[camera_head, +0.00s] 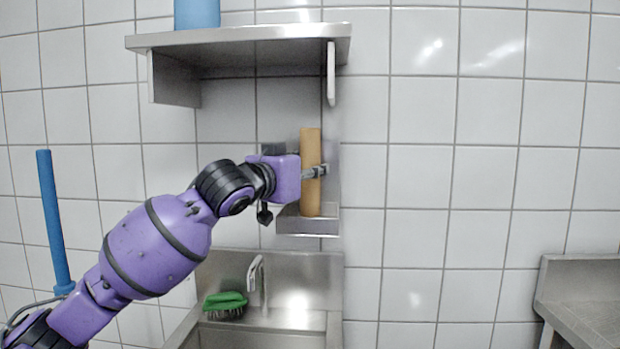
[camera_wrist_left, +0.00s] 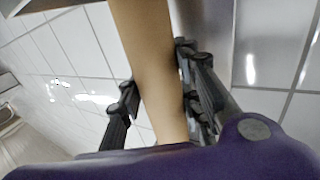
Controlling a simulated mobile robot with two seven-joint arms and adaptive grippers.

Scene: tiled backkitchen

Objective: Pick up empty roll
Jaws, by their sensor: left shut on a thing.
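The empty roll is a tan cardboard tube (camera_head: 311,145) that stands upright at a small metal wall holder (camera_head: 308,225) below the shelf. My left gripper (camera_head: 318,172) reaches it from the left at about mid-height and is shut on it. In the left wrist view the roll (camera_wrist_left: 150,60) runs between the two black fingers (camera_wrist_left: 160,95), one on each side. The roll's lower end is at the holder's ledge; I cannot tell whether it touches it. My right gripper is not in view.
A metal shelf (camera_head: 240,38) with a blue object (camera_head: 197,14) hangs above. Below are a metal sink (camera_head: 270,335), a tap (camera_head: 256,272) and a green brush (camera_head: 225,302). A blue pole (camera_head: 52,215) stands at the left. A metal counter (camera_head: 585,305) is at the lower right.

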